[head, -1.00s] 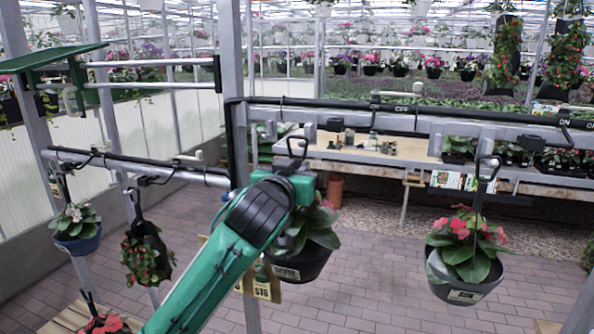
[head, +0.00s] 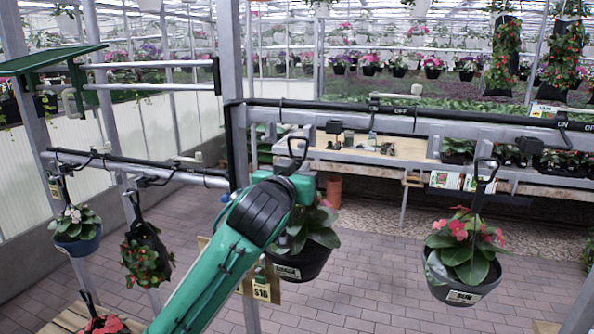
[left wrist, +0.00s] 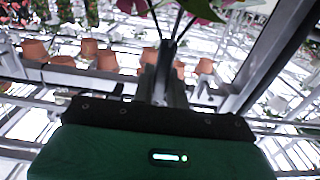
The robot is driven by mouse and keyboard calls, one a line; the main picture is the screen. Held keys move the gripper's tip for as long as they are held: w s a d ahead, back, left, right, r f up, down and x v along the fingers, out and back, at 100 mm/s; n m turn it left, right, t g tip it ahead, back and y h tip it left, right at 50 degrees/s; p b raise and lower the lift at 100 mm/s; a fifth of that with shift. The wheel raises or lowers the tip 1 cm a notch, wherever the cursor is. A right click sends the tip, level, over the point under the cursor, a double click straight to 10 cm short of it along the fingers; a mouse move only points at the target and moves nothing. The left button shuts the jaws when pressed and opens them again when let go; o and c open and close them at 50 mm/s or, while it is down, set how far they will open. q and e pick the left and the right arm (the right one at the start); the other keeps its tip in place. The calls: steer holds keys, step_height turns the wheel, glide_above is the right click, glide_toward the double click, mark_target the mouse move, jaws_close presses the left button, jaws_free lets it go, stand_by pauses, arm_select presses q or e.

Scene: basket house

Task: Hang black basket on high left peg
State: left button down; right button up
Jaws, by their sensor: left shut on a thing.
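The black basket (head: 303,266) holds a leafy plant with pink flowers and hangs below my left gripper (head: 302,187). That gripper is shut on the basket's dark hanger, whose hook (head: 298,147) sticks up above the jaws. The hook appears in front of the high rail (head: 350,110) near its left end; I cannot tell the depth between them. Dark peg fittings sit along this rail, including one near its left end (head: 310,131). In the left wrist view, the dark hanger stem (left wrist: 163,78) rises from the green gripper body. My right gripper is not in view.
A grey basket with red flowers (head: 465,287) hangs at the right. A lower rail (head: 130,166) at the left carries a blue pot (head: 78,245) and a dark hanging planter (head: 150,258). A grey post (head: 232,90) stands between the rails. A bench (head: 370,158) lies behind.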

arm_select(q)
steer(key=x, duration=0.2)
steer(key=shift+w+d+r, duration=0.15)
steer(key=shift+w, duration=0.2)
stand_by(0.4)
steer(key=shift+w, duration=0.15)
steer(key=shift+w+d+p, duration=0.25)
steer(key=shift+w+p, duration=0.1)
steer(key=shift+w, duration=0.2)
